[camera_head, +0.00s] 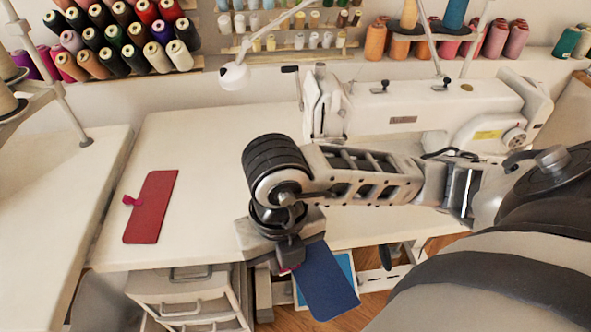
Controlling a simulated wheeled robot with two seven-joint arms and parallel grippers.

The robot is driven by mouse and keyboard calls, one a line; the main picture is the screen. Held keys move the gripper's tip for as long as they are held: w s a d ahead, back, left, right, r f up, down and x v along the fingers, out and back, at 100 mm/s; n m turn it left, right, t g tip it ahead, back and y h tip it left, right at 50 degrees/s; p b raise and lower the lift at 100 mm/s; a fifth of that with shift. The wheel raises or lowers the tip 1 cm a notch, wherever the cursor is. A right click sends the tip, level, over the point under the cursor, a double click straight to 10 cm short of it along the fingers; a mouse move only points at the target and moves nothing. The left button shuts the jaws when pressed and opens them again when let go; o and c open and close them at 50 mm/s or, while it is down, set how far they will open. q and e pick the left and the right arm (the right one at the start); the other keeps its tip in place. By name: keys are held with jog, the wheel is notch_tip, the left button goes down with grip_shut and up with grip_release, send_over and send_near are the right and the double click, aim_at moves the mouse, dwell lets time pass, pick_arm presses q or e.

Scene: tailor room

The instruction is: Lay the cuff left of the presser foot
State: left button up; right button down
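My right gripper (288,262) comes in from the right and is shut on the blue cuff (328,283), a dark blue flat piece. A bit of magenta shows between the fingers. The blue cuff extends down and right from the fingers, in front of the sewing table's (205,135) near edge as seen here. A red cuff-like piece (152,208) with a pink tab lies flat on the table at the left. The white sewing machine (400,108) stands at the back right. Its presser foot is hidden behind my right arm. My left gripper is not in view.
A white lamp (234,77) hangs over the table's back. Racks of thread spools (128,38) line the wall. A drawer unit (190,297) stands under the front edge. The tabletop between the red piece and my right arm is clear.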

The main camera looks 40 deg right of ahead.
jog(key=m, duration=0.2)
jog(key=shift+s+f+m, duration=0.25)
jog(key=shift+s+m, duration=0.05)
jog(key=shift+s, duration=0.1)
jog(key=shift+w+d+m, duration=0.1)
jog(key=shift+m, duration=0.2)
jog(key=w+d, duration=0.3)
jog(key=w, duration=0.2)
jog(key=w+d+p, duration=0.1)
jog(key=w+d, duration=0.2)
jog(key=w, duration=0.2)
jog(key=w+d, duration=0.3)
jog(key=w, duration=0.2)
jog(key=shift+p, duration=0.3)
notch_tip(320, 180, down, 3)
jog(key=shift+f, duration=0.15)
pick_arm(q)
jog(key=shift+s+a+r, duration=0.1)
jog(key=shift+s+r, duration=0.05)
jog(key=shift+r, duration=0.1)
pick_arm(e)
jog(key=shift+d+f, duration=0.1)
jog(key=shift+f, duration=0.15)
jog(key=c, duration=1.4)
grip_release()
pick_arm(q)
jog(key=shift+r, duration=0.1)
pick_arm(e)
jog(key=shift+o, duration=0.2)
